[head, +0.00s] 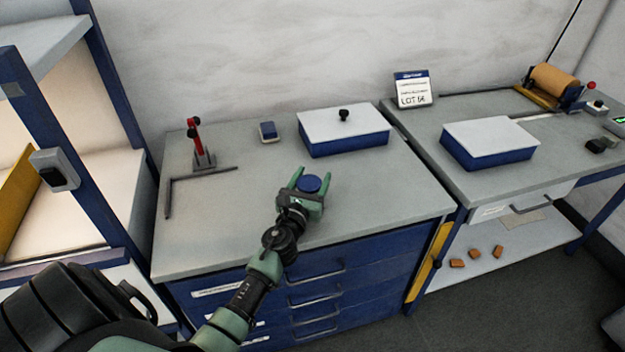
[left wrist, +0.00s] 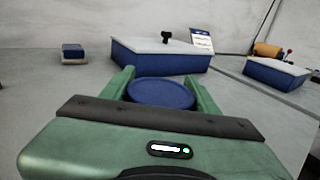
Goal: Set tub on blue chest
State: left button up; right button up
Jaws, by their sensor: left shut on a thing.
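A small round tub with a dark blue top (head: 309,184) sits between the green fingers of my left gripper (head: 312,177). The gripper is shut on it; the tub also shows in the left wrist view (left wrist: 161,93), a finger on each side. Gripper and tub are over the grey top of the blue chest (head: 225,232), right of its middle. The chest has several blue drawers in front. The tub's underside is hidden, so I cannot tell whether it touches the top. My right gripper is not in view.
On the chest top stand a white-lidded blue box (head: 345,130), a small blue block (head: 268,131), a red-handled tool (head: 195,140) and a dark L-shaped square (head: 169,190). The top's front left is clear. A second bench (head: 480,190) with another blue box (head: 490,145) stands right.

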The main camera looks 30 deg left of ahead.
pick_arm(q)
jog(key=shift+f, duration=0.15)
jog(key=o, duration=1.4)
jog(key=shift+r, duration=0.2)
jog(key=b+v, duration=0.1)
jog(key=v, duration=1.1)
